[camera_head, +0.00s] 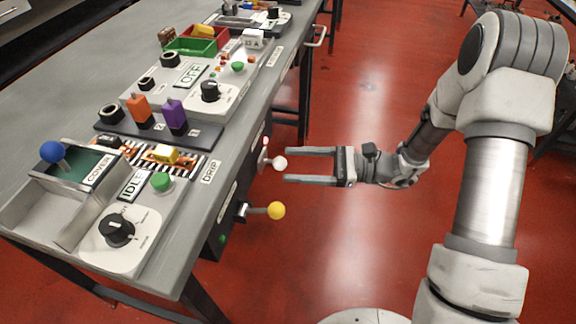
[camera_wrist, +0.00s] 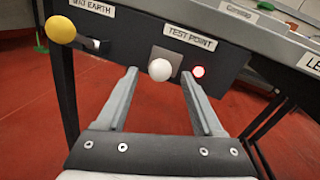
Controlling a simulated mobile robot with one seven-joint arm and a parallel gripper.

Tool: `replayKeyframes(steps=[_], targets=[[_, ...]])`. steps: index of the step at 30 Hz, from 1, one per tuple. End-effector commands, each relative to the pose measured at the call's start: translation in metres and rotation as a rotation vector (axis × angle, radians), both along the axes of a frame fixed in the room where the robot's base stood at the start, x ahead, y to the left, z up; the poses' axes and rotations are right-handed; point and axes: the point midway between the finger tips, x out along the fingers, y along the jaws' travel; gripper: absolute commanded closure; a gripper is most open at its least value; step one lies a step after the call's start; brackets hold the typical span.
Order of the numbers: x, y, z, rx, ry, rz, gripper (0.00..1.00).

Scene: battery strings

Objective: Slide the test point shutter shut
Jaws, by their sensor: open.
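The test point shutter shows as a grey plate (camera_wrist: 166,60) with a white ball knob (camera_wrist: 160,70) on the dark front panel of the bench, under the TEST POINT label (camera_wrist: 190,38). A red light (camera_wrist: 198,71) glows to the right of the plate. In the head view the white knob (camera_head: 280,163) sticks out from the bench front. My gripper (camera_head: 288,166) is open and points at the panel, its two fingertips level with the knob, one on each side. In the wrist view my gripper (camera_wrist: 158,73) frames the knob with gaps on both sides. I see no contact.
A yellow ball lever (camera_head: 277,210) sticks out nearby, left of the knob in the wrist view, by the MID EARTH label (camera_wrist: 92,7). The bench top (camera_head: 75,110) carries control boxes, a COVER box (camera_head: 99,170) and orange and purple plugs. The red floor beside the bench is clear.

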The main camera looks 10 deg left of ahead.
Motion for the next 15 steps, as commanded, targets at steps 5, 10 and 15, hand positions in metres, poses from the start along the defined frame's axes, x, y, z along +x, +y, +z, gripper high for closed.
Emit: replayKeyframes(steps=[5,10,15], targets=[[-0.002,0.018,0.000,0.000,-0.001,0.001,0.31],[-0.003,0.022,0.000,-0.001,0.000,0.000,0.31],[-0.002,0.022,0.000,-0.001,0.000,0.000,0.31]])
